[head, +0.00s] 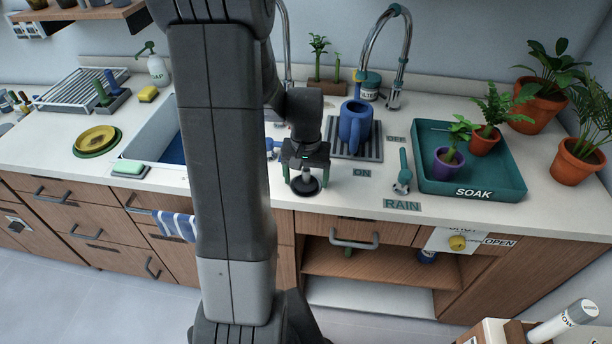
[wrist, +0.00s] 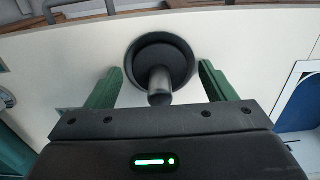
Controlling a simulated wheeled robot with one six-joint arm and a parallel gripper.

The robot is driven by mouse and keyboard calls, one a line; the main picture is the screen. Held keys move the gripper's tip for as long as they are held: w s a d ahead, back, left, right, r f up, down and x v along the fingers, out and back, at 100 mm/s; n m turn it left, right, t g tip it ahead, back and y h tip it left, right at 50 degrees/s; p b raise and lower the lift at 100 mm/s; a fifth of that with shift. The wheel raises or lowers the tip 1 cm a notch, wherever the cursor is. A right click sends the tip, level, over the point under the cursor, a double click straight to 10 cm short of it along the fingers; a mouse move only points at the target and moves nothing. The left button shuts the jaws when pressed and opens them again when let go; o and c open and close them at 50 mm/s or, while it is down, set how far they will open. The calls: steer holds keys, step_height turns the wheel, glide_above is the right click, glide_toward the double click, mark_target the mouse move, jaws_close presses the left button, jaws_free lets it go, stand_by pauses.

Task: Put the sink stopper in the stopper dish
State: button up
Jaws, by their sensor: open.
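The sink stopper (head: 305,187), a dark round disc with a grey upright knob, is on the counter to the right of the sink basin. In the wrist view, the stopper (wrist: 160,86) shows its knob toward me, with a dark rim around its disc. I cannot tell if that rim is a separate stopper dish; no other dish is clearly the stopper dish. My gripper (head: 306,173) is above the disc, pointing down. In the wrist view my gripper (wrist: 160,74) is open, its green fingers apart on either side of the knob.
The sink basin (head: 152,142) is left, partly hidden by my arm. A blue watering can (head: 354,128) stands on a drain mat behind my gripper. The teal SOAK tray (head: 500,187) with potted plants is right. A lever (head: 403,172) stands between.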

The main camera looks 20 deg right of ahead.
mark_target(306, 170)
step_height(306, 170, up, 12)
steer(key=shift+r, duration=0.15)
stand_by(0.3)
